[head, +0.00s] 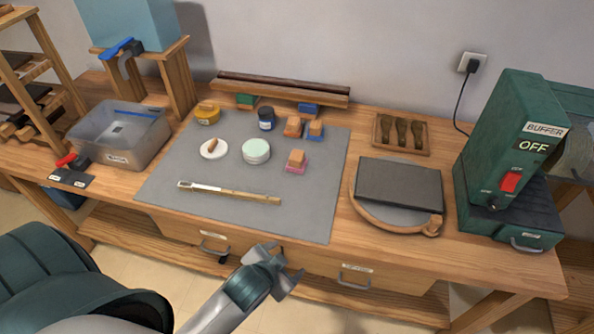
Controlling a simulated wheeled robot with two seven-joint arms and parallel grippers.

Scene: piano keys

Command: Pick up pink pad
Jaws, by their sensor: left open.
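The pink pad (295,166) lies on the grey mat, right of the middle, with a small wooden block (296,156) on top of it. My left gripper (281,262) is in front of the bench's front edge, below and nearer than the pad. Its jaws are open, with nothing seen between them. It is well apart from the pad. My right gripper does not show.
On the grey mat (170,188) are a wooden stick (230,193), a pale round tin (256,151), a white dish (213,149), a dark jar (266,118) and orange and blue pads behind. A dark slab (400,184) and a green buffer (510,140) stand right.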

